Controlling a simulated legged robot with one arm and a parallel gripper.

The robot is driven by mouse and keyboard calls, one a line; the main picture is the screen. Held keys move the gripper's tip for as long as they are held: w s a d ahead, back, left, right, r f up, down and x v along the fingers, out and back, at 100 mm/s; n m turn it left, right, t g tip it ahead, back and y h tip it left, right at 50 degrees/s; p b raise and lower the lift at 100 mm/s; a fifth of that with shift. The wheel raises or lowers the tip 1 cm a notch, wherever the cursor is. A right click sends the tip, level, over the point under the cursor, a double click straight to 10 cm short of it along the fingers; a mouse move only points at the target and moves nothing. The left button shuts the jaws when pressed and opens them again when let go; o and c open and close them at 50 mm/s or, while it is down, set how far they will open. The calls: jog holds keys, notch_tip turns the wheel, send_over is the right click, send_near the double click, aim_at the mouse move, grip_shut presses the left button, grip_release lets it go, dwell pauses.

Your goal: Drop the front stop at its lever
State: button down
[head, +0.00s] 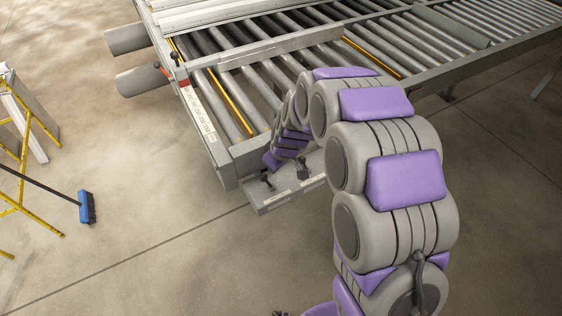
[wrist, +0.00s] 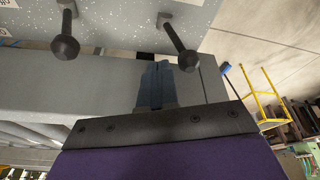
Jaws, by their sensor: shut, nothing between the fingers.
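Two black ball-ended levers stand on the grey control plate (head: 284,194) at the front corner of the roller bench. In the wrist view one lever (wrist: 65,46) is at upper left and the other lever (wrist: 187,60) is just right of my fingertips. In the head view they show as a left lever (head: 267,182) and a right lever (head: 303,173). My gripper (wrist: 157,74) is shut and empty, its tips close to the right-hand knob in the wrist view. I cannot tell whether they touch. I cannot tell which part is the front stop.
The roller bench (head: 222,147) has a long metal bar (head: 280,48) across its rollers and yellow strips between them. A red-knobbed clamp (head: 183,83) sits on its left edge. The floor between is clear.

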jog(key=shift+s+a+t+h, duration=0.3)
jog(key=shift+a+h, duration=0.1)
jog(key=shift+a, duration=0.1)
jog(key=shift+s+a, duration=0.25)
jog(key=shift+a, duration=0.1)
jog(key=shift+s, duration=0.15)
jog(key=shift+r+p, duration=0.1)
jog(key=shift+p, duration=0.2)
jog(key=shift+r, duration=0.3)
jog(key=p+v, duration=0.2)
jog(key=v, duration=0.7)
jog(key=s+d+r+m+g+h+b, duration=0.1)
jog(key=s+d+r+m, duration=0.2)
jog(key=s+d, duration=0.4)
jog(key=s+d+r+m+g+b, duration=0.1)
jog(key=s+d+r+m, duration=0.15)
jog(key=s+d, duration=0.4)
jog(key=s+d+r+m+g, duration=0.1)
jog(key=s+d, duration=0.3)
jog(key=s, duration=0.6)
jog(key=s+d+r+m+g+h, duration=0.1)
jog(key=s+d+m, duration=0.3)
jog(key=s, duration=0.6)
jog(key=shift+g+b, duration=0.4)
jog(key=shift+b, duration=0.05)
